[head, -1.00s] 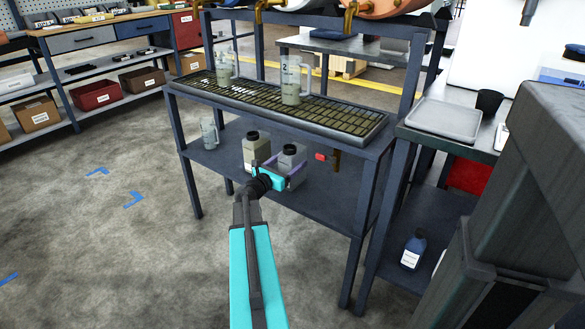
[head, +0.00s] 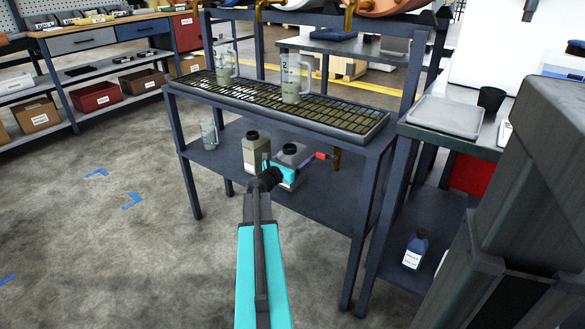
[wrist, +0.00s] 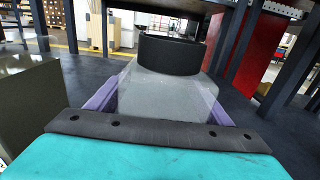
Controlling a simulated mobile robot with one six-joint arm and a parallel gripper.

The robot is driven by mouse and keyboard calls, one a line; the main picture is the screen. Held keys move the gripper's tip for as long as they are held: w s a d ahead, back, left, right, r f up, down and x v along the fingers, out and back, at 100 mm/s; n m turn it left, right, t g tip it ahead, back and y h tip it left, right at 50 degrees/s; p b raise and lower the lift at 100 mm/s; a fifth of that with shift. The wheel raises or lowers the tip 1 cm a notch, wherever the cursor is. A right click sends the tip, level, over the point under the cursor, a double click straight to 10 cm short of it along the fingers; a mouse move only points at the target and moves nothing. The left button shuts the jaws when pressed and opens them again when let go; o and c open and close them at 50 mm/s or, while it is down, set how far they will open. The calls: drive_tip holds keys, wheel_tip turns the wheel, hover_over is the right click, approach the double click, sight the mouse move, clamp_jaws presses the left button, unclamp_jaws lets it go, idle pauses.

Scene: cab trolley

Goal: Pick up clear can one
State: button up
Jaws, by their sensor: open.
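A clear, greyish can with a black cap (head: 289,152) stands on the lower shelf of the dark blue rack. In the wrist view the clear can (wrist: 165,90) stands upright straight ahead, with its wide black cap above. My gripper (head: 288,168) is open at this can. In the wrist view one purple finger of my gripper (wrist: 160,100) is on each side of the can's body; whether they touch it I cannot tell. A second can (head: 256,151), beige with a black cap, stands just left; its side (wrist: 30,105) shows at the wrist view's left edge.
A measuring jug (head: 208,134) stands further left on the lower shelf (head: 325,195). Two jugs (head: 291,82) stand on the grated tray (head: 345,117) above. A red-handled tap (head: 322,156) hangs close to the right of the clear can. The shelf's right part is clear.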

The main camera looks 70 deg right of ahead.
idle(0.3)
drive_tip(key=c, duration=1.6)
drive_tip(key=shift+r, duration=0.1)
